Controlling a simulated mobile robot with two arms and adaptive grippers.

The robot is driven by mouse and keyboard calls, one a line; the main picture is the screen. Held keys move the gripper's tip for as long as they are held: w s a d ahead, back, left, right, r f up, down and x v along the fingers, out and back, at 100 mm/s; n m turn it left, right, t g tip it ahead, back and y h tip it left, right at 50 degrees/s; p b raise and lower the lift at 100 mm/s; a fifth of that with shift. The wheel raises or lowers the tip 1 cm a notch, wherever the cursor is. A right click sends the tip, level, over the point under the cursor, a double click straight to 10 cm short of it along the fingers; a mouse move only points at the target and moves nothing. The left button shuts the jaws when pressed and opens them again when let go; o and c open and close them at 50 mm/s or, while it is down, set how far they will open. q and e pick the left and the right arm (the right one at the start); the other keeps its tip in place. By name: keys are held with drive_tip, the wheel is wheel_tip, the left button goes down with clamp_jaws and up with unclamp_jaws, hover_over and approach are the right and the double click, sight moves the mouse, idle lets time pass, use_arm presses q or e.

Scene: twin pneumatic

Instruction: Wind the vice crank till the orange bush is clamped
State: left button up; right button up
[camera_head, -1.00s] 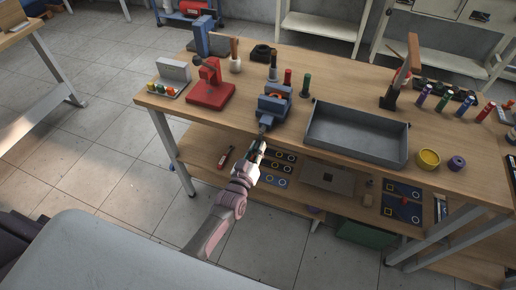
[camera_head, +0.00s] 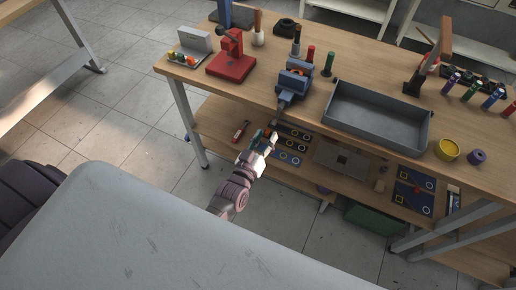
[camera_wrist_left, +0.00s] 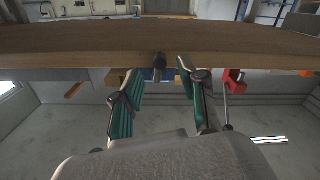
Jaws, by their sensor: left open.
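The blue vice (camera_head: 294,84) stands at the front edge of the workbench. Its crank (camera_head: 281,108) points out over the edge towards me. A small orange patch between the jaws, likely the orange bush, is too small to tell whether it is clamped. My left gripper (camera_head: 267,136) is just below and in front of the crank, empty, with its fingers apart. In the left wrist view, the open green-padded fingers (camera_wrist_left: 160,104) stand either side of a dark rod end (camera_wrist_left: 158,61), which is beyond the tips and apart from them. My right gripper is not in view.
A grey tray (camera_head: 375,143) lies right of the vice, and a red press (camera_head: 232,60) stands left. The lower shelf (camera_head: 217,122) under my left gripper holds a red-handled tool (camera_head: 241,131) and dark panels. The bench edge (camera_wrist_left: 70,47) crosses ahead of the fingers.

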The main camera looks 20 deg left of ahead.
use_arm(q)
drive_tip(key=s, duration=0.6)
drive_tip(key=shift+a, duration=0.1)
drive_tip(key=shift+w, duration=0.1)
